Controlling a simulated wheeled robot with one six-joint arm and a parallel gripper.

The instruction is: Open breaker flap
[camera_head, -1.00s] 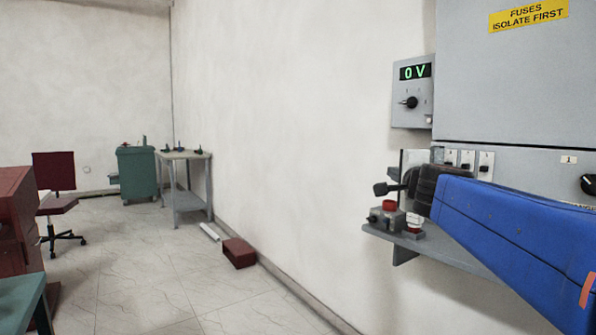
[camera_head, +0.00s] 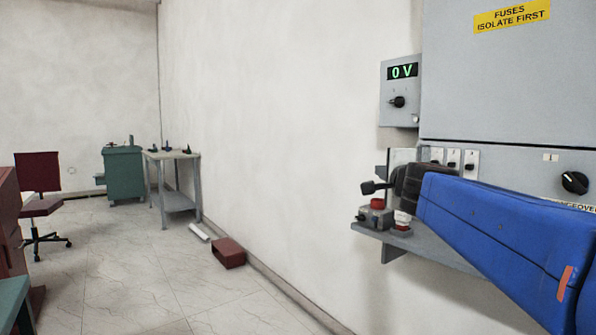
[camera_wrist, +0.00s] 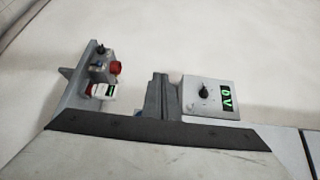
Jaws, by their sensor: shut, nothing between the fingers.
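My gripper (camera_head: 368,188) shows in the head view as a small dark shape at the end of my blue arm, pointing left. It is shut and holds nothing. It hovers just above a grey shelf (camera_head: 395,247), in front of a pale upright plate (camera_head: 402,157). Small numbered breaker switches (camera_head: 453,158) sit right of the plate, partly hidden by my arm. I cannot tell for sure which part is the breaker flap. The wrist view shows a grey upright piece (camera_wrist: 160,98) between the shelf and the meter.
A meter box reading 0 V (camera_head: 400,92) hangs above the shelf, left of a large grey cabinet (camera_head: 510,85). A device with a red button (camera_head: 377,204) stands on the shelf below my gripper.

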